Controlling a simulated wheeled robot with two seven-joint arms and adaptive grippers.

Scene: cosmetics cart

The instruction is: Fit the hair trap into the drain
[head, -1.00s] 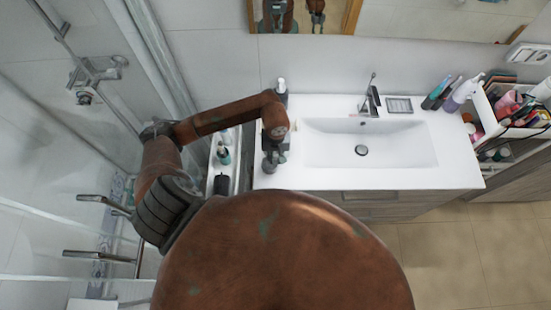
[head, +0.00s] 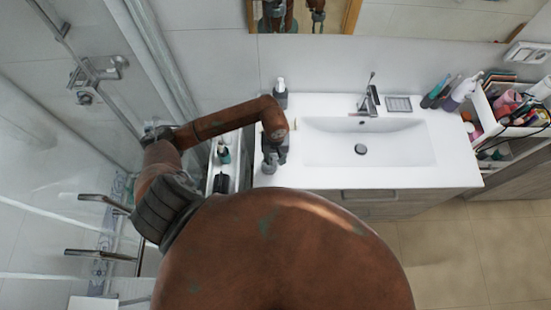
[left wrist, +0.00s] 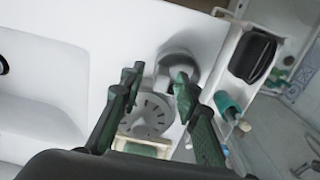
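The hair trap appears to be the round grey slotted disc (left wrist: 148,115) on the white counter in the left wrist view. My left gripper (left wrist: 157,78) is open, with its green fingers on either side of the disc in that picture; I cannot tell whether they touch it. In the head view my left gripper (head: 272,160) is over the counter's left end, left of the basin, and hides the disc. The dark round drain (head: 360,149) is in the basin floor; a dark round part also shows at the left wrist view's left edge (left wrist: 3,65). My right gripper is not in view.
A round grey object (left wrist: 180,64) stands beside the disc, and a pale block (left wrist: 142,149) lies near it. The white basin (head: 410,150) looks empty. The faucet (head: 372,100) stands behind it. A soap dispenser (head: 281,96) is at the back left. Bottles (head: 440,95) stand at right.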

